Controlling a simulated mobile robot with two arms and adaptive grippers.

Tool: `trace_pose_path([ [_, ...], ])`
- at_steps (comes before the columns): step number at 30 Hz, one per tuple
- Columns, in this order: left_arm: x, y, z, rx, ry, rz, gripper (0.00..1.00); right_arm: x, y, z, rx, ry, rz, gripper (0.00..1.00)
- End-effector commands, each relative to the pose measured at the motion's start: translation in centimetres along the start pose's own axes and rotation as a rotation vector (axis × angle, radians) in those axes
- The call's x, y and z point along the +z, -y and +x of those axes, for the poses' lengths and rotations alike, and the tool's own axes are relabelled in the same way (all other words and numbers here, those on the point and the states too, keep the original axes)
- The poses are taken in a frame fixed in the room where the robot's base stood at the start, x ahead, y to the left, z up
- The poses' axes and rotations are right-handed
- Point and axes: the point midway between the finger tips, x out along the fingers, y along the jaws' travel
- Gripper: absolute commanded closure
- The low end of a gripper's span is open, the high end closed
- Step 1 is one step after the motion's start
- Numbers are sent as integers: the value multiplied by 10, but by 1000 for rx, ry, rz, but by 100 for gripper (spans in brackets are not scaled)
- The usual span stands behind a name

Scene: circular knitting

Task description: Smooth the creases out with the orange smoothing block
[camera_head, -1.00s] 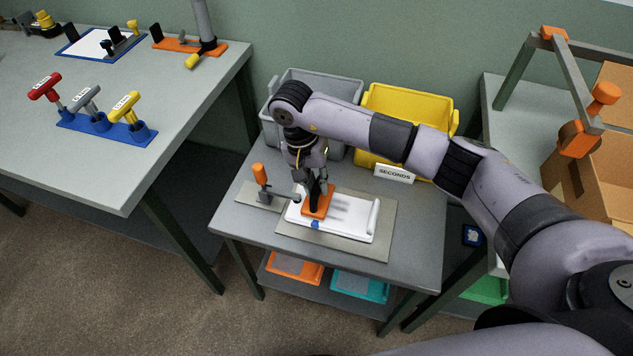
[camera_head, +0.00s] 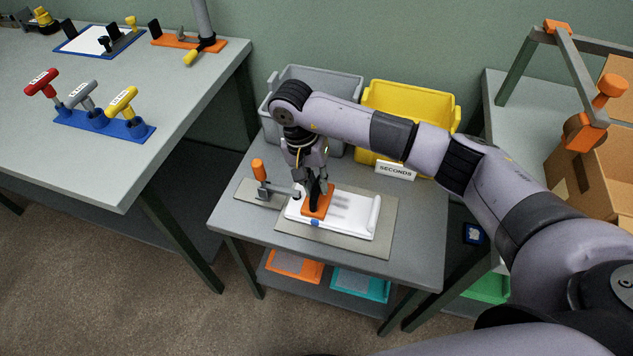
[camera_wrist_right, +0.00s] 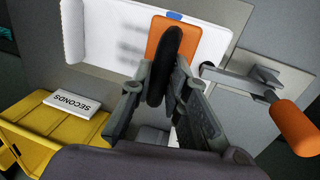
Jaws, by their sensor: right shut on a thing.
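The orange smoothing block (camera_head: 317,204) rests on the left part of the white cloth (camera_head: 352,225), which lies on a grey mat (camera_head: 384,240). Dark creases show on the cloth just right of the block. My right gripper (camera_head: 318,182) is shut on the block's black handle from above. In the right wrist view the black handle (camera_wrist_right: 172,55) stands between the fingers of the gripper (camera_wrist_right: 165,95), with the orange base (camera_wrist_right: 205,42) on the white cloth (camera_wrist_right: 105,30). A small blue mark (camera_wrist_right: 174,15) is beside the base. My left gripper is not in view.
A clamp with an orange handle (camera_head: 259,170) stands at the cloth's left. Behind are a grey bin (camera_head: 345,83), a yellow bin (camera_head: 405,98) and a SECONDS sign (camera_head: 394,170). Another table (camera_head: 170,85) with T-handled tools stands left; a cardboard box (camera_head: 590,165) is right.

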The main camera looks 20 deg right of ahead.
Motion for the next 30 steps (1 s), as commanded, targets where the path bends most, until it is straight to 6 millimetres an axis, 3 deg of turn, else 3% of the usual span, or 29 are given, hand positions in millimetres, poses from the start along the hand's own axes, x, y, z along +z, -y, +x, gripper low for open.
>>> trace_pose_path([
  [3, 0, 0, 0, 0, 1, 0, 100, 0, 0, -1, -1, -1, 0, 100],
  [4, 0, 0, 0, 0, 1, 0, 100, 0, 0, 0, -1, -1, 0, 83],
  [7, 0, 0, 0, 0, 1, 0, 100, 0, 0, 0, -1, -1, 0, 76],
  [30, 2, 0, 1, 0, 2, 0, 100, 0, -1, -7, 0, 0, -1, 76],
])
